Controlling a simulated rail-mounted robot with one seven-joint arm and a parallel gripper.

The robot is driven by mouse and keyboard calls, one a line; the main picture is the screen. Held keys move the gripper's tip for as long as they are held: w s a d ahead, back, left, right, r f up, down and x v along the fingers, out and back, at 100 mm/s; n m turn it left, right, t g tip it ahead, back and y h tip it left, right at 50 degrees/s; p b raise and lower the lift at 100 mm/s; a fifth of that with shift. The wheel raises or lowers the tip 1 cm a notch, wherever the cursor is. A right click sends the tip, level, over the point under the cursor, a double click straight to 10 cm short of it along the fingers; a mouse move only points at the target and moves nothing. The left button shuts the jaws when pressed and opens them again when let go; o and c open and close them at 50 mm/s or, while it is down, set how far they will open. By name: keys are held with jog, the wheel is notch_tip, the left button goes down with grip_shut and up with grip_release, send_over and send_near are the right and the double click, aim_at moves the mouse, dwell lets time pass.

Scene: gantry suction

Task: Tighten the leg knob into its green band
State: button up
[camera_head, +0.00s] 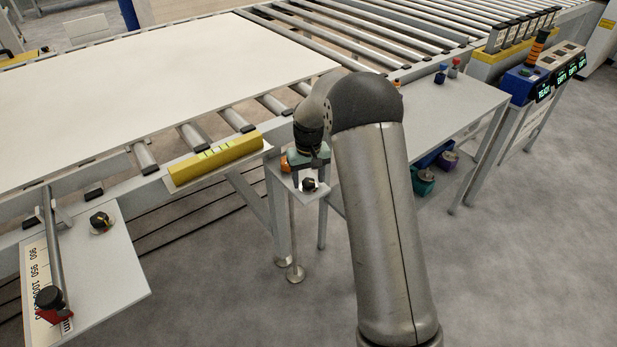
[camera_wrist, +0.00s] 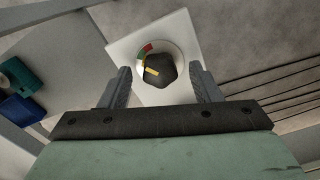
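The leg knob (camera_wrist: 158,72) is black and lobed with a yellow pointer mark, on a pale square plate (camera_wrist: 122,50). Its pointer faces left in the wrist view. A red and a green band (camera_wrist: 142,56) show on the dial at the knob's upper left; the pointer appears just below the green. My gripper (camera_wrist: 160,70) is open, with one finger on each side of the knob and visible gaps. In the head view the knob (camera_head: 309,184) is just below my gripper (camera_head: 306,168), which is partly hidden by my arm.
A conveyor with rollers (camera_head: 195,135) carries a large white sheet (camera_head: 150,80). A yellow block (camera_head: 215,160) lies at its edge. Another black knob (camera_head: 101,221) and a ruler slider (camera_head: 50,300) are at left. A grey table (camera_head: 450,105) and control boxes (camera_head: 545,85) are at right.

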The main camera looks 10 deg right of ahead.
aim_at(309, 181)
jog(key=shift+r, duration=0.1)
notch_tip(309, 181, up, 17)
jog(key=p, duration=0.1)
jog(key=shift+r, duration=0.15)
dwell(0.4)
